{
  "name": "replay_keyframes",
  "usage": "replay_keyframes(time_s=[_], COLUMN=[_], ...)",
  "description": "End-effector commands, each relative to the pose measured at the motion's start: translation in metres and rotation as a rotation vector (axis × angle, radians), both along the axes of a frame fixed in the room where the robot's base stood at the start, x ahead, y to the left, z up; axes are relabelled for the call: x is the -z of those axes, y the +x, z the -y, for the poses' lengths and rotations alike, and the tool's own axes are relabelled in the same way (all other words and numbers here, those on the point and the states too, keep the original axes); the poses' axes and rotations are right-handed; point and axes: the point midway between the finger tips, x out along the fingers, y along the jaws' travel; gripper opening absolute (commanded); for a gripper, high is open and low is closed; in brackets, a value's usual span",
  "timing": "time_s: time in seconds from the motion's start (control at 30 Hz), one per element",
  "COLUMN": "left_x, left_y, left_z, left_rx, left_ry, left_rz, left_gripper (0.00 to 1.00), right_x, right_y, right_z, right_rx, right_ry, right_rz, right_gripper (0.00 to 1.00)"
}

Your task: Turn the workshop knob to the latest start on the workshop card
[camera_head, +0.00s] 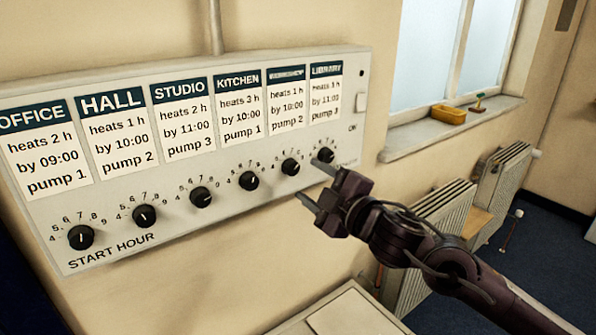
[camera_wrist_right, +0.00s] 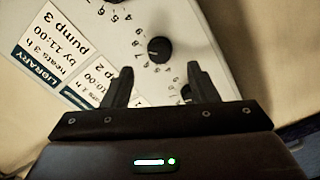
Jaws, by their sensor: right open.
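The workshop card (camera_head: 286,105) is fifth in the row in the head view; its title is hard to read, and it says heats 1 h, by 10:00, pump 2. It also shows partly in the right wrist view (camera_wrist_right: 88,92). The workshop knob (camera_head: 291,167) is the black dial below that card, with hour numbers around it. In the right wrist view the workshop knob (camera_wrist_right: 158,48) lies ahead of the gap between the fingers. My right gripper (camera_head: 312,181) is open and empty, just right of this knob and apart from it. My left gripper is out of view.
The library knob (camera_head: 325,155) sits close by the upper finger. The kitchen knob (camera_head: 249,181) is to the left. The white panel (camera_head: 210,225) carries several more cards and knobs.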

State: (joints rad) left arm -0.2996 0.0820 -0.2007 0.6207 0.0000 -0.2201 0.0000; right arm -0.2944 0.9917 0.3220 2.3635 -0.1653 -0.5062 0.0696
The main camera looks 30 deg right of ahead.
Motion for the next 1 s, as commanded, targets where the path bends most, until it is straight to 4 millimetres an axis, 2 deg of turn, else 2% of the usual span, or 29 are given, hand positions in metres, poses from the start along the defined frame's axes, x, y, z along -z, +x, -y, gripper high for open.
replay_keyframes(time_s=[0.2,0.4,0.6,0.87,0.9,1.0], left_x=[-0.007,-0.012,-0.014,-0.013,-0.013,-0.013], left_y=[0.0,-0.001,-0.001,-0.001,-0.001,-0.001], left_z=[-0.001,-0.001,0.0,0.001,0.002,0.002], left_rx=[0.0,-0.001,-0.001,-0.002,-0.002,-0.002], left_ry=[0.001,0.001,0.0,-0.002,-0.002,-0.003], left_rz=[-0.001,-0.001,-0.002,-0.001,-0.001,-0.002], left_gripper=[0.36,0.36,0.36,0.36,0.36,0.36], right_x=[-0.003,-0.002,0.0,0.0,0.0,0.0], right_y=[0.026,0.044,0.052,0.052,0.052,0.052], right_z=[-0.003,-0.005,-0.007,-0.007,-0.007,-0.007], right_rx=[0.001,0.003,0.001,0.001,0.001,0.001], right_ry=[-0.001,0.003,0.0,0.0,0.0,0.0], right_rz=[0.003,0.003,0.0,0.0,0.0,0.0], right_gripper=[0.53,0.53,0.53,0.53,0.52,0.39])
